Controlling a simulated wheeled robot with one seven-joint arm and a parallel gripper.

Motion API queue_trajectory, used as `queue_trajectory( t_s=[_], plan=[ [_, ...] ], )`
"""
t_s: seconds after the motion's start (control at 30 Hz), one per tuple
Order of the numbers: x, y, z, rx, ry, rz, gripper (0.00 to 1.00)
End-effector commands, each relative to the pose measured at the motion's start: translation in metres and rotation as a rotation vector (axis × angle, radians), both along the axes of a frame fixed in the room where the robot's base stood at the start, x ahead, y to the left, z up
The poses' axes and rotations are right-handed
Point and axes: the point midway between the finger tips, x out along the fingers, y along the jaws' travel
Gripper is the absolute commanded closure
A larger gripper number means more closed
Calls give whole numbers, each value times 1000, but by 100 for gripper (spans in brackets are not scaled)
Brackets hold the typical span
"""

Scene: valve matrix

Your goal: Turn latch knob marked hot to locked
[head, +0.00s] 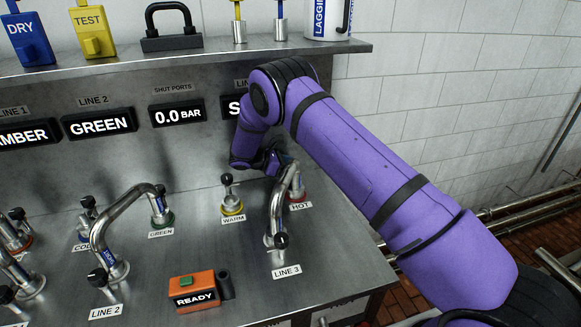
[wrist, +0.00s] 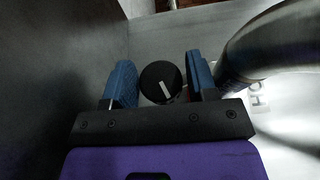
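The knob marked HOT has a red base (head: 300,203) and a white HOT label (head: 300,206) at the right of the steel panel; its top is hidden behind the LINE 3 pipe and my gripper in the head view. In the wrist view its black round cap (wrist: 160,84) shows a white pointer line. My gripper (wrist: 162,78) has its two blue fingers on either side of the cap, with narrow gaps, so it looks open around it. In the head view my gripper (head: 281,160) is over the back of the HOT spot, partly hidden.
The curved steel LINE 3 pipe (head: 282,205) stands close beside the HOT knob; it also fills the right of the wrist view (wrist: 275,40). The WARM knob (head: 231,205) is to the left. A shelf (head: 180,57) overhangs the back. An orange READY box (head: 196,291) sits in front.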

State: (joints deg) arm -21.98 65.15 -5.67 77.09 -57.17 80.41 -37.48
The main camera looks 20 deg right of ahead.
Motion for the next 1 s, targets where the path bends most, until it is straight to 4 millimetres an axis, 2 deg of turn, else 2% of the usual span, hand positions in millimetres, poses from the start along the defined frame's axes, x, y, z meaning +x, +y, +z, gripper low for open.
queue_trajectory(
  t_s=[0.37,0.47,0.8,1.0],
  plan=[
    [0,6,3,0,-1,2,48],
    [1,18,8,0,-1,2,48],
    [1,76,31,1,-1,2,48],
    [1,95,39,-1,0,1,48]
  ],
)
